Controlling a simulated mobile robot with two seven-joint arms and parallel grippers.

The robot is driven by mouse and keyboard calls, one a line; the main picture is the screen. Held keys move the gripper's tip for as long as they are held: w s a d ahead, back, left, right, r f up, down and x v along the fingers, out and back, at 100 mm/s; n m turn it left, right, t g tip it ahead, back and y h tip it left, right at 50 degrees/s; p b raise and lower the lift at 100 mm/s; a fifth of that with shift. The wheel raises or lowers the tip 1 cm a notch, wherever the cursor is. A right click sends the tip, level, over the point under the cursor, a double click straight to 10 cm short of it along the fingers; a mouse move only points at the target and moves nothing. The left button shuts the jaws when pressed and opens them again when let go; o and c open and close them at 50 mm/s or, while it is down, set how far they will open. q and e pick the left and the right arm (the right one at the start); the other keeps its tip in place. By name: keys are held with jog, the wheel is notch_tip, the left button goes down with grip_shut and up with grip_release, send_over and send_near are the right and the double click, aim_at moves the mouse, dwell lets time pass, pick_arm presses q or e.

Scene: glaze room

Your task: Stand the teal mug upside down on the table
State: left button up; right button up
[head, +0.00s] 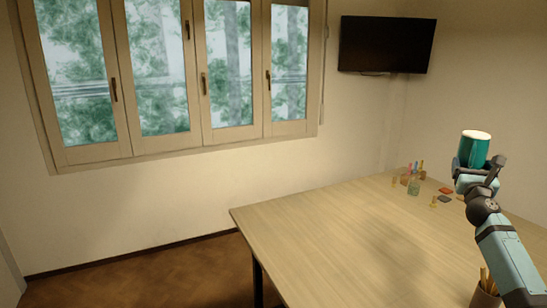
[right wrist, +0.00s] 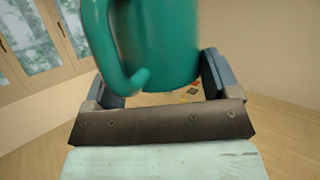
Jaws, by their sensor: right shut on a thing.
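The teal mug (head: 473,151) is held up above the right side of the table (head: 310,235). Its pale round end faces up in the head view; I cannot tell whether that is the mouth or the base. My right gripper (head: 479,171) is shut on the mug. In the right wrist view the mug (right wrist: 165,45) sits between the two fingers, with its handle (right wrist: 104,55) on the left side, clear of them. The mug's upper end is cut off in that view. My left gripper is not in view.
Small bottles (head: 413,187) and coloured items stand at the table's far right, with flat dark and red pieces (head: 445,191) near them. A holder with sticks (head: 486,286) stands at the lower right, by my arm. The table's left and middle are clear.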

jog(key=shift+s+d+r+m+g+h, duration=0.2)
jog(key=shift+s+r+m+g+h, duration=0.1)
jog(key=shift+s+r+m+h, duration=0.15)
jog(key=s+a+f+n+t+y, duration=0.1)
jog(key=s+a+f+n+y, duration=0.15)
jog(key=a+f, duration=0.4)
jog(key=s+a+f+n+t+y, duration=0.1)
jog(key=s+a+f+y, duration=0.25)
jog(key=a, duration=0.65)
jog(key=s+a+f+n+t+y, duration=0.1)
jog(key=s+a+f+y, duration=0.1)
jog(key=a+f, duration=0.5)
jog(key=s+a+n+y+p, duration=0.1)
jog(key=s+a+n+y, duration=0.15)
jog(key=s+a, duration=1.2)
jog(key=s+f, duration=0.4)
jog(key=f, duration=0.2)
jog(key=shift+a+f+m+y+p, duration=0.15)
jog(key=shift+a+m+y+p, duration=0.15)
jog(key=shift+a+m, duration=0.1)
jog(key=shift+w, duration=0.1)
